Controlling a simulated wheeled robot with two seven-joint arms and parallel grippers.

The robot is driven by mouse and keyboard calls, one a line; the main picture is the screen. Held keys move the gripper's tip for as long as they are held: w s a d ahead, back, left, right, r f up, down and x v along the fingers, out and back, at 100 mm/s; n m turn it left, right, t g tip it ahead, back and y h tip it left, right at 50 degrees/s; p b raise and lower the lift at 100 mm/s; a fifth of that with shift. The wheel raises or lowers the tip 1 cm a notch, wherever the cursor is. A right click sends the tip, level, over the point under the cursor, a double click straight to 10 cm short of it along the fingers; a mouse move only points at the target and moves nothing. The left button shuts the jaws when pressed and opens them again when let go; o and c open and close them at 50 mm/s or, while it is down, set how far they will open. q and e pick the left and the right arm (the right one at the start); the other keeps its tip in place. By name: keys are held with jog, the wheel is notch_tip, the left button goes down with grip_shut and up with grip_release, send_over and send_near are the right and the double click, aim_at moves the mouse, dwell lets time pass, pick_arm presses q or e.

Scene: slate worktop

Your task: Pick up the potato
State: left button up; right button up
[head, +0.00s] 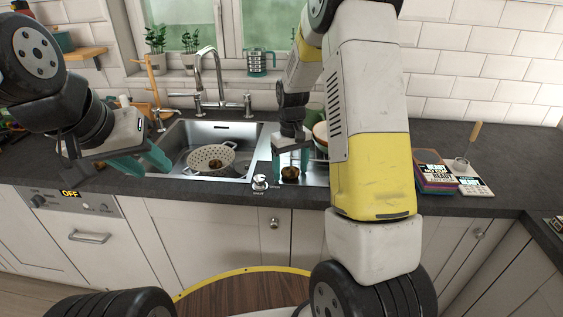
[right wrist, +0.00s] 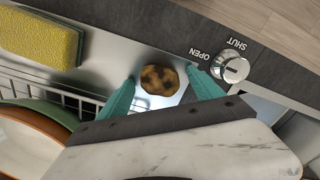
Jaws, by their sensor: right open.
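The potato (head: 290,173) is a small, round, mottled brown and yellow thing on the steel drainer strip to the right of the sink bowl. It shows whole in the right wrist view (right wrist: 160,80). My right gripper (head: 290,170) is open above the potato, pointing down. In the right wrist view its teal fingers (right wrist: 162,77) stand apart on either side of the potato, with visible gaps. My left gripper (head: 153,172) is near the sink's left front corner; its teal fingers appear apart with nothing between them.
A tap (head: 204,85) rises behind. An open/shut knob (right wrist: 231,68) sits close beside the potato. A yellow sponge (right wrist: 42,42) and rack with dishes (right wrist: 35,130) are nearby.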

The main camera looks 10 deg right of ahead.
jog(key=c, duration=1.5)
jog(key=shift+o, duration=0.2)
jog(key=shift+r, duration=0.1)
